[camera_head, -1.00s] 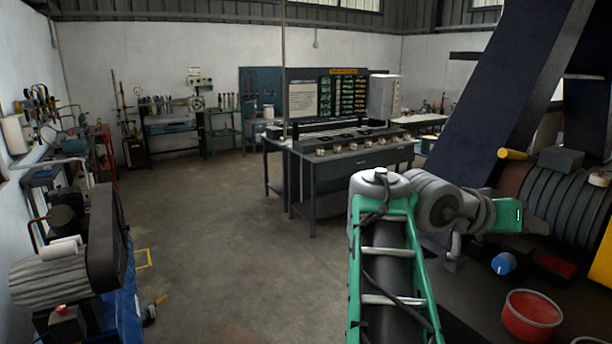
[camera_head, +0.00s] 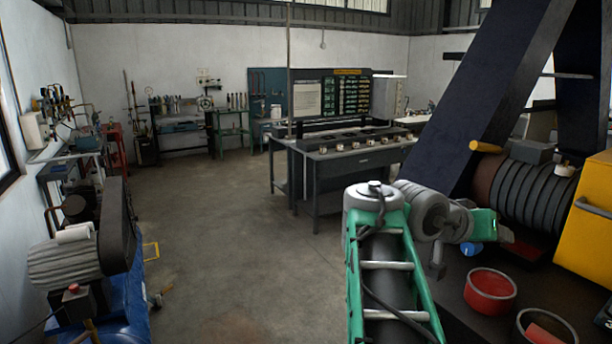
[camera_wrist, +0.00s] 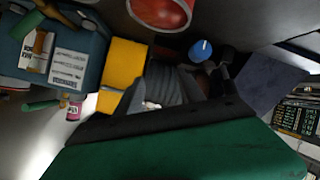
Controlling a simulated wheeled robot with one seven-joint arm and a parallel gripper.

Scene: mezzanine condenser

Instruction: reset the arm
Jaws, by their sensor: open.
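My arm with its green frame rises from the bottom of the head view and bends to the right at a grey joint. My gripper (camera_head: 503,234) is at the far end, pointing right, in front of the dark ribbed motor (camera_head: 535,196). Its fingers are small and partly hidden in that view. In the wrist view the green hand body with its dark edge fills the bottom of the picture. The gripper is open, and I see nothing held in it.
A red bowl (camera_head: 490,291) and a blue-capped item (camera_head: 471,249) are on the dark surface below the gripper. A yellow box (camera_head: 588,232) is at right. A dark slanted beam (camera_head: 500,100) rises behind the arm. A compressor (camera_head: 85,255) stands at left; the middle floor is open.

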